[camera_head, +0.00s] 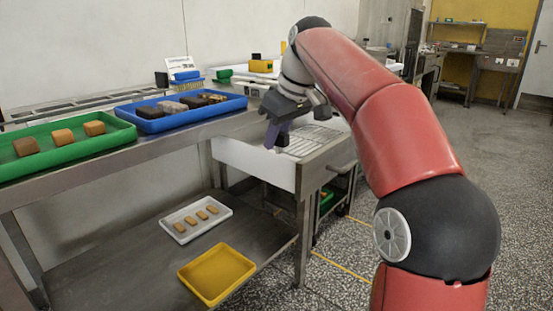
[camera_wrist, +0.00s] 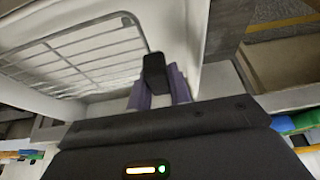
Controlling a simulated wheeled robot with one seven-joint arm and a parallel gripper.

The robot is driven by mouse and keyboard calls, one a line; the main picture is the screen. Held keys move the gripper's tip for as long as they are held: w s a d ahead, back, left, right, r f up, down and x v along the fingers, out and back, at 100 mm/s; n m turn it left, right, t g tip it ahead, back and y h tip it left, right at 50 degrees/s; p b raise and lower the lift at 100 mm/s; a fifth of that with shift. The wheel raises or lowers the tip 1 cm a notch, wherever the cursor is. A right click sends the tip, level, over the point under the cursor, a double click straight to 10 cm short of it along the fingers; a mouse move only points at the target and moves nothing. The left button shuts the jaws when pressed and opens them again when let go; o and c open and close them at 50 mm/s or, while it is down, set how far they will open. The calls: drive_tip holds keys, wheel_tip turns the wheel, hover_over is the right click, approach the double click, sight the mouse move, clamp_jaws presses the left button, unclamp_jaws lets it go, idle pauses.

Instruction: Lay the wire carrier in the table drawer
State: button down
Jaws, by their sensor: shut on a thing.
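The wire carrier (camera_head: 312,138) is a pale metal grid within the open, white-walled table drawer (camera_head: 255,164). In the wrist view its bars (camera_wrist: 85,52) lie at the upper left, framed by the drawer's white wall (camera_wrist: 185,30). My gripper (camera_head: 270,143) is over the drawer's near left part, pointing down. Its purple fingers (camera_wrist: 160,92) are shut on a black block, which looks like the carrier's grip (camera_wrist: 154,70). The grid looks roughly level. I cannot tell whether it touches the drawer floor, and my gripper hides part of its near end.
A blue tray (camera_head: 120,109) with dark and pale pieces and a green tray (camera_head: 128,138) with brown blocks stand on the bench at left. A white tray (camera_head: 180,238) and a yellow tray (camera_head: 215,275) lie on the lower shelf. Open floor lies at right.

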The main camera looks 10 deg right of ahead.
sight(276, 151)
drive_tip(key=shift+f+b, duration=0.55)
drive_tip(key=shift+f, duration=1.2)
drive_tip(key=c, duration=1.3)
unclamp_jaws()
drive_tip(key=shift+f, duration=0.15)
drive_tip(key=shift+r, duration=0.3)
drive_tip(key=p+v, duration=0.3)
drive_tip(key=v, duration=0.8)
drive_tip(key=shift+s+r+p, duration=0.1)
drive_tip(key=shift+r+p, duration=0.25)
drive_tip(key=shift+p, duration=0.05)
